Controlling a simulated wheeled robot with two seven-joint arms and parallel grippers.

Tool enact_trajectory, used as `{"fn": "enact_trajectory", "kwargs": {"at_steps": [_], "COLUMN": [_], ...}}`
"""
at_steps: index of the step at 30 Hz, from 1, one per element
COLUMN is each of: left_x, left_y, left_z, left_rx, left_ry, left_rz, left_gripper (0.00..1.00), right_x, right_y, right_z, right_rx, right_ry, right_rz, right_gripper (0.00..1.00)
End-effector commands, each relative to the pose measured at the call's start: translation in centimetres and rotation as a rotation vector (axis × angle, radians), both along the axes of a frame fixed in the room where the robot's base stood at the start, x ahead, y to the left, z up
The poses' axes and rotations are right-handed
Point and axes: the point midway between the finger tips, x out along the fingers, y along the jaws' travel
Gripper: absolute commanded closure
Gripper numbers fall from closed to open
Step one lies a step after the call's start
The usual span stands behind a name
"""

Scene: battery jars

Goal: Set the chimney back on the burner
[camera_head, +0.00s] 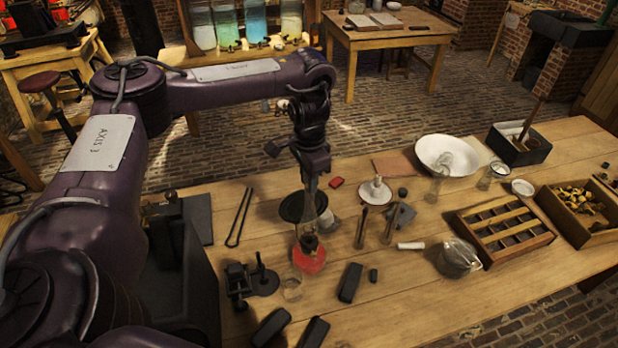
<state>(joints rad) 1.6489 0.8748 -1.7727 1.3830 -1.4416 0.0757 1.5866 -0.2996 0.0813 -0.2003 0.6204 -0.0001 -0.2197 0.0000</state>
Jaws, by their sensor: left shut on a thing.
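My left gripper (311,186) points straight down and is shut on the clear glass chimney (308,212). The chimney is upright and directly above the burner (309,242) of a lamp with a red base (309,261). The chimney's lower end is at or very close to the burner; I cannot tell whether they touch. The glass is faint against the black round dish behind it, and the gripper hides its top. My right gripper is not in view.
A black dish (293,207) is close behind the lamp. A black stand (240,284) and a small glass (292,287) are in front. Tubes (361,228) and a white-topped holder (375,191) stand to the right.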

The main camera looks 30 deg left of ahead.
Motion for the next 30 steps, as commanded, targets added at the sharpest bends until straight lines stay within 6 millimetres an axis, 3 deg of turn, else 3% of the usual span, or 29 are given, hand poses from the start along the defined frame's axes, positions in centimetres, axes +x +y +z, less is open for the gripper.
{"fn": "enact_trajectory", "kwargs": {"at_steps": [30], "left_x": [0.0], "left_y": [0.0], "left_z": [-1.6], "left_rx": [0.000], "left_ry": [-0.001], "left_rz": [0.000], "left_gripper": [0.99], "right_x": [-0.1], "right_y": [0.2], "right_z": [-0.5], "right_rx": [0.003], "right_ry": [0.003], "right_rz": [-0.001], "right_gripper": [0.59]}}
